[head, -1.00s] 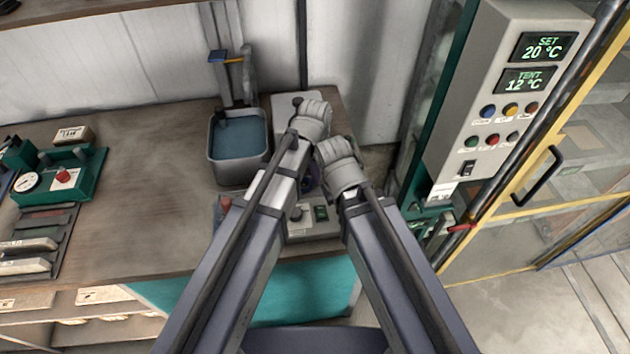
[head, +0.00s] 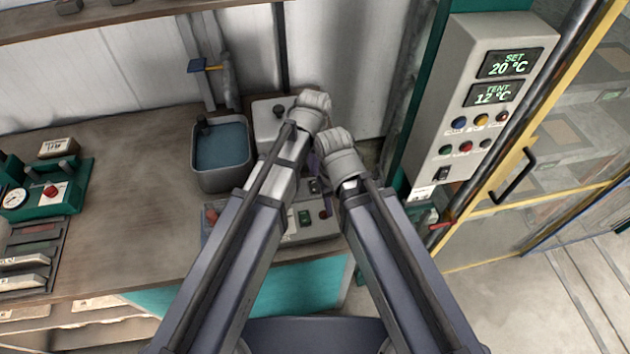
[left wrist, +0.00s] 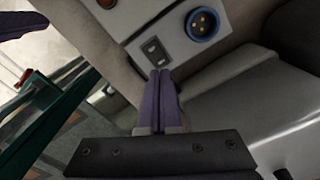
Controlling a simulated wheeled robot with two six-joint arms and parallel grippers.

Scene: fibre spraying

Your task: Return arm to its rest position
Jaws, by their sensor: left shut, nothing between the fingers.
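My left arm (head: 255,205) comes in from the lower left and reaches forward over the right end of the workbench (head: 120,195). My right arm (head: 395,250) reaches forward close beside the left one. Its gripper is hidden behind its wrist.
A grey basin (head: 221,158) stands left of my left wrist. A grey machine (head: 318,222) sits on the bench under my arms. A control panel (head: 480,110) reading 20 °C and 12 °C and a yellow-framed glazed door (head: 500,205) stand at the right. Bare floor lies at the lower right.

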